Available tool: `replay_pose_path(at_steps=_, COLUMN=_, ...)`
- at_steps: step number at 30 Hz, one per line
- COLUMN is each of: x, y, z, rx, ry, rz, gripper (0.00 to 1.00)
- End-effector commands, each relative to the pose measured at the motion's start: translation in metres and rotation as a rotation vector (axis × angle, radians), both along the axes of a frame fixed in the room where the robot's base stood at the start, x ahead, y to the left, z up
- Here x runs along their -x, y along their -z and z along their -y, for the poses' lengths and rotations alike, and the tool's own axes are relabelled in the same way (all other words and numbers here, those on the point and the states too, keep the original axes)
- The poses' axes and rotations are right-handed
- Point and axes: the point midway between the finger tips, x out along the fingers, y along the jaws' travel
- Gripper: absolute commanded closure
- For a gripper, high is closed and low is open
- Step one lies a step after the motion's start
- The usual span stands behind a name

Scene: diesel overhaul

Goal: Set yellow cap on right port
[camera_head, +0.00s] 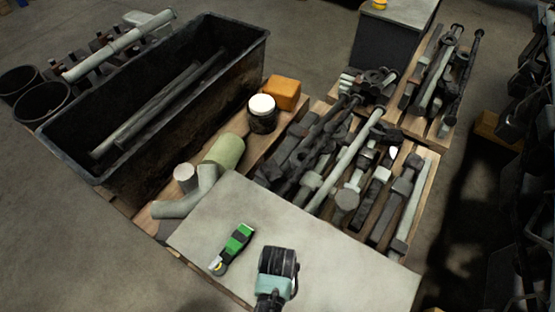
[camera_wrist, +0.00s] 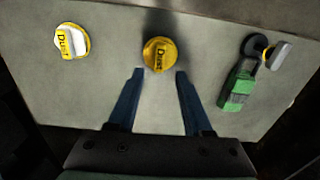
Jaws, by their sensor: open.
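My gripper (camera_wrist: 160,73) is open and empty. Its two dark blue fingers are spread, and the cap shows just past their tips, centred between them. A second round cap (camera_wrist: 72,41), part yellow and part white with similar lettering, is to the left. In the head view my gripper (camera_head: 278,265) shows from above over the table's front part. I cannot see either cap on the table there, and I cannot make out the right port in either view.
A green and black tool (camera_head: 232,248) lies on the table (camera_head: 330,265), beside my gripper; it also shows in the wrist view (camera_wrist: 237,88). Beyond the table are pallets with metal parts, a pale green cylinder (camera_head: 224,151), an orange box (camera_head: 282,92) and a long black bin (camera_head: 115,182).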

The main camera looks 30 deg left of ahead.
Motion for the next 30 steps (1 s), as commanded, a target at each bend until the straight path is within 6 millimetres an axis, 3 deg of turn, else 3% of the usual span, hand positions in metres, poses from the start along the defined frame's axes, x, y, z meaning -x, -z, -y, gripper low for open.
replay_pose_path(at_steps=3, x=0.000, y=0.020, z=0.000, rx=0.000, ry=-0.001, rz=0.000, gripper=0.50)
replay_pose_path(at_steps=16, x=0.000, y=0.063, z=0.000, rx=-0.001, ry=0.001, rz=0.000, gripper=0.50)
replay_pose_path(at_steps=29, x=-0.001, y=0.071, z=0.000, rx=-0.001, ry=-0.001, rz=0.002, gripper=0.50)
replay_pose_path(at_steps=30, x=-0.001, y=0.071, z=0.000, rx=-0.001, ry=-0.001, rz=0.002, gripper=0.55)
